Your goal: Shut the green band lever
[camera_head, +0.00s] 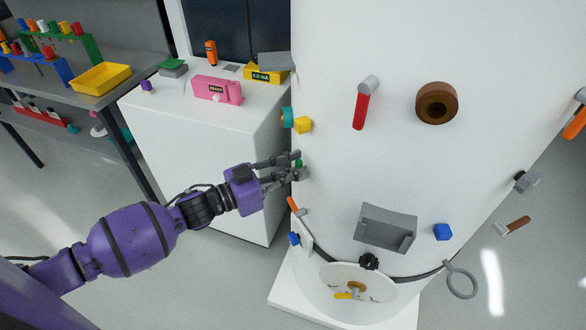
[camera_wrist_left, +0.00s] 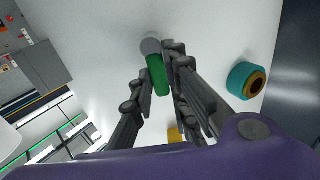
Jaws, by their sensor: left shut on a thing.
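The green band lever (camera_wrist_left: 158,75) shows in the left wrist view as a green handle on a round grey pivot on the white tank (camera_head: 330,130). In the head view only a small green bit (camera_head: 298,163) shows between the fingers. My left gripper (camera_head: 298,168) is at the tank's left side with its fingers on both sides of the lever, shut on it. In the left wrist view the left gripper's fingers (camera_wrist_left: 160,85) flank the green handle. The right gripper is not in view.
A yellow knob (camera_head: 303,125) and a teal fitting (camera_head: 287,117) sit just above the gripper. An orange lever (camera_head: 293,204) is below. A red lever (camera_head: 361,109) and a grey tray (camera_head: 386,230) are on the tank front. A white cabinet (camera_head: 190,150) stands left.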

